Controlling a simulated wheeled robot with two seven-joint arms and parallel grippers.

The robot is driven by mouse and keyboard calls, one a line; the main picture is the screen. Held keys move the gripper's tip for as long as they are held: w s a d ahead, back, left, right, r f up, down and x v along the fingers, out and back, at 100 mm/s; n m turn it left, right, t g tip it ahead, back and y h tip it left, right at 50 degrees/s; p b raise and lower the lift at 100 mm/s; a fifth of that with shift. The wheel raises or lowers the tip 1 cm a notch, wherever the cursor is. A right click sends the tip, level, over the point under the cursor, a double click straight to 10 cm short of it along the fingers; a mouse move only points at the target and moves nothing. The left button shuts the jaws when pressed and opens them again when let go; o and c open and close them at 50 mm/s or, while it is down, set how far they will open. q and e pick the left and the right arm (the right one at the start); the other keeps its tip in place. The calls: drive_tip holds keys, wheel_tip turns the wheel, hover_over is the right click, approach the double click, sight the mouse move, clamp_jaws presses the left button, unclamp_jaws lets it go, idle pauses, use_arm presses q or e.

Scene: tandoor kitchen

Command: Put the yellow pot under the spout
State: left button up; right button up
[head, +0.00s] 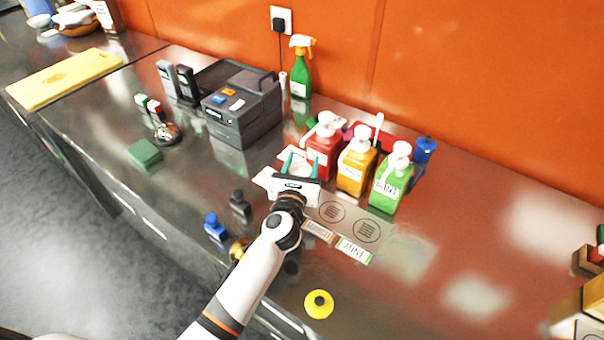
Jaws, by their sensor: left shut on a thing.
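A small round yellow pot (319,304) with a dark centre stands on the counter at the front, right of my left arm. Three pump bottles stand in a row at the back: red (321,150), orange (355,172) and green (389,187), with white pump heads and spouts. My left gripper (300,168) is in front of the red bottle, away from the yellow pot. Its teal fingers are shut on a small white thing, mostly hidden by the gripper. My right gripper is not in view.
A mat (346,224) with printed circles lies before the bottles, with label cards (354,251) at its front edge. A blue small bottle (215,228) and a black one (240,203) stand left of my arm. A dark printer (242,105) stands behind.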

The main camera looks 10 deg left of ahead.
sight(302, 172)
use_arm(q)
drive_tip(key=shift+f+b, duration=0.95)
drive_tip(key=shift+f, duration=0.75)
drive_tip(key=shift+f, duration=0.2)
drive_tip(key=o, duration=1.2)
drive_tip(key=shift+r, duration=0.1)
drive_tip(key=shift+s+r, duration=0.1)
drive_tip(key=shift+r, duration=0.1)
drive_tip(key=s, duration=0.7)
drive_tip(key=shift+s+f, duration=0.1)
drive_tip(key=shift+s, duration=0.1)
